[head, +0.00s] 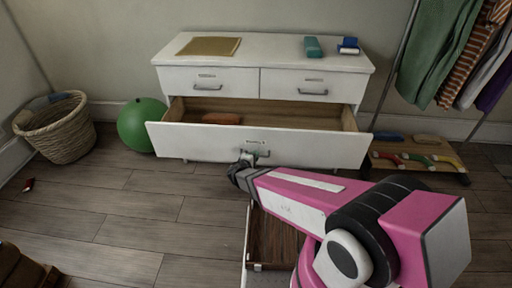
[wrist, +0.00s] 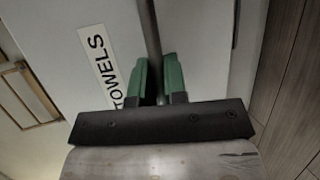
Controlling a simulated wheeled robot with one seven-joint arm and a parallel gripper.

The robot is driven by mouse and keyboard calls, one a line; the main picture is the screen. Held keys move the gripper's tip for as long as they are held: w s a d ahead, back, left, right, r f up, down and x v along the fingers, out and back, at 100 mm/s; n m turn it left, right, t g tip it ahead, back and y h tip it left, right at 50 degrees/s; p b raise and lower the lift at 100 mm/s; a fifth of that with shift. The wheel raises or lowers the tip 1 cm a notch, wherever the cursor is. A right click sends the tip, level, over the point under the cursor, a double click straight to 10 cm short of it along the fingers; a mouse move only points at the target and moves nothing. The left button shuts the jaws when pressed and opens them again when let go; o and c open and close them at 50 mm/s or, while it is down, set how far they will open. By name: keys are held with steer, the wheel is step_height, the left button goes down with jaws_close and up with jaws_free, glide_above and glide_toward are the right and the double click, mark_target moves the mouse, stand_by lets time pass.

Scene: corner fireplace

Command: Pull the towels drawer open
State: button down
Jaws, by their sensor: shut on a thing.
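The towels drawer (head: 200,140) is the wide lower drawer of the white dresser (head: 340,62). It stands pulled well out, with its wooden inside showing and an orange-brown item (head: 221,118) at its left. My gripper (head: 250,158) is at the middle of the drawer front. In the wrist view, my gripper's green fingers (wrist: 159,80) are closed around the dark bar handle (wrist: 150,30). The TOWELS label (wrist: 101,68) is beside the handle on the white front.
Two shut drawers are above. A green ball (head: 141,124) and a wicker basket (head: 58,128) stand left. A low rack (head: 419,160) stands right under hanging clothes (head: 437,45). The floor at front left is mostly clear.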

steer(key=s, duration=0.6)
steer(key=shift+a, duration=0.1)
steer(key=c, duration=1.2)
jaws_free()
steer(key=shift+v, duration=5.45)
